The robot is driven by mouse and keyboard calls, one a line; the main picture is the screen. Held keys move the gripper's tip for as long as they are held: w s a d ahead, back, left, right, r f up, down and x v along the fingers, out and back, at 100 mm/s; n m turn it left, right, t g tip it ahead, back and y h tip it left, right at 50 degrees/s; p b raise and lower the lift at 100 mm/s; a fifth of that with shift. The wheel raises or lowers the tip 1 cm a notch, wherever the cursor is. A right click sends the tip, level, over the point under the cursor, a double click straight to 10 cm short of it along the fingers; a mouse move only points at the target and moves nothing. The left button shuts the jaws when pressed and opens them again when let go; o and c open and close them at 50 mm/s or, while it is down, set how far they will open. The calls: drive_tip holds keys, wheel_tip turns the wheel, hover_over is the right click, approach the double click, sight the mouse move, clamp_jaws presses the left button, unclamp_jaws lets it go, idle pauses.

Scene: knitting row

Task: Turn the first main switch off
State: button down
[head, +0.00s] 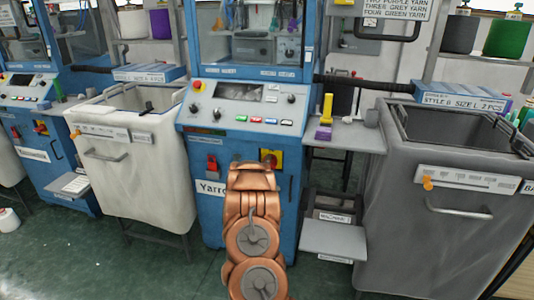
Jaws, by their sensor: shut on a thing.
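A main switch with a yellow plate (271,156) and a red-orange knob is on the lower front of the middle blue machine (240,130). My copper-coloured arm covers its lower part. My gripper (252,168) is at the far end of the arm, right at this switch. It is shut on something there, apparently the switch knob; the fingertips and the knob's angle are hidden. A separate red switch (212,165) is to the left on the same panel.
A pale bin (130,165) stands to the left and a grey bin (440,230) to the right. A grey shelf (345,137) with a yellow and purple item (325,115) juts out right of the machine. A low grey step (333,240) stands below it.

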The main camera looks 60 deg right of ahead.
drive_tip(key=n+p, duration=0.1)
drive_tip(key=p, duration=0.1)
drive_tip(key=n+p, duration=0.2)
drive_tip(key=shift+w+a+r+n, duration=0.1)
drive_tip(key=shift+w+n, duration=0.05)
drive_tip(key=shift+n, duration=0.15)
drive_tip(key=n+p, duration=0.3)
drive_tip(key=shift+f+p, duration=0.3)
drive_tip(key=shift+f, duration=0.05)
drive_tip(key=shift+f+n, duration=0.15)
drive_tip(key=shift+n, duration=0.15)
drive_tip(key=shift+f+p, duration=0.1)
drive_tip(key=shift+p, duration=0.2)
drive_tip(key=c, duration=1.1)
unclamp_jaws()
